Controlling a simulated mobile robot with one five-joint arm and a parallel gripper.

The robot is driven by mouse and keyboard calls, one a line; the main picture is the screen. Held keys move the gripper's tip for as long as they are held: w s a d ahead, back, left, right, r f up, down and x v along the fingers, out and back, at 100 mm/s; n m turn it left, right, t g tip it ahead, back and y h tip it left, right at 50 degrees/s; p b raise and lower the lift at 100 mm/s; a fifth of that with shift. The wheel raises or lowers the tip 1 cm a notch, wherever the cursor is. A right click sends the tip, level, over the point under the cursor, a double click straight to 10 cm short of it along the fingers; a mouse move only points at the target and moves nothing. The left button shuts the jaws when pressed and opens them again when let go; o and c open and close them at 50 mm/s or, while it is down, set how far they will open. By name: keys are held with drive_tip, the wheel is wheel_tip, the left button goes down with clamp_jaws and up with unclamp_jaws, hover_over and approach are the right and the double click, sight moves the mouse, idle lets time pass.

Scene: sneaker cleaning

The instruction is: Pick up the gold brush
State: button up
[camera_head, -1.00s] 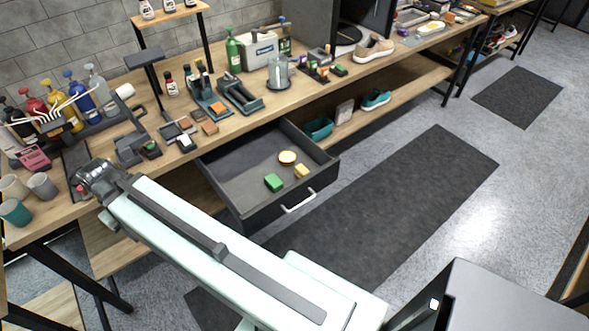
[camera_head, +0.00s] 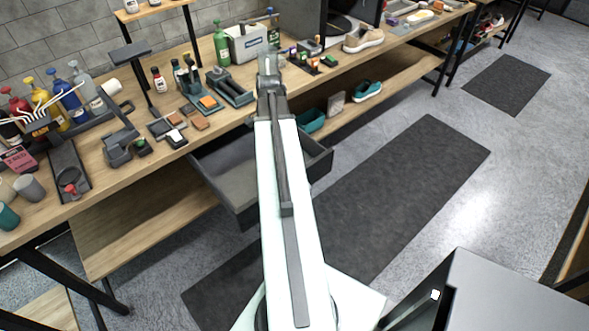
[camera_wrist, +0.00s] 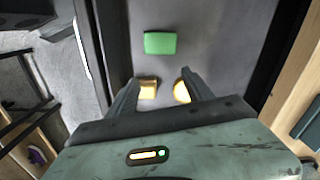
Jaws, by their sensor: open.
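My gripper (camera_wrist: 161,77) is open above the drawer (camera_wrist: 222,35) in the wrist view, its two fingers apart with nothing held. A round gold piece (camera_wrist: 182,92) lies on the drawer floor beside the right finger, partly covered by it. A small yellow-gold block (camera_wrist: 148,88) lies close to the left finger. I cannot tell for certain which of these two is the gold brush. A green block (camera_wrist: 160,43) lies beyond the fingertips. In the head view the open drawer (camera_head: 228,178) shows, but my arm hides the pieces in it.
The drawer's front wall (camera_wrist: 92,45) and the wooden edge (camera_wrist: 292,85) flank my gripper. The workbench (camera_head: 100,185) above is crowded with bottles, trays and a tan sneaker (camera_head: 364,40). A teal shoe (camera_head: 368,90) sits on the lower shelf. The floor mat (camera_head: 400,180) is clear.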

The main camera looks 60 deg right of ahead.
drive_tip(key=s+d+m, duration=0.1)
drive_tip(key=s+d, duration=0.1)
drive_tip(key=s+d+m, duration=0.1)
drive_tip(key=s+d, duration=0.2)
drive_tip(key=shift+s+f+m, duration=0.15)
drive_tip(key=shift+s+m, duration=0.15)
drive_tip(key=shift+m, duration=0.1)
wheel_tip(320, 180, down, 8)
drive_tip(key=b, duration=0.8)
drive_tip(key=c, duration=1)
drive_tip(key=shift+r, duration=0.25)
wheel_tip(320, 180, up, 10)
drive_tip(key=p, duration=1)
drive_tip(key=shift+f, duration=0.15)
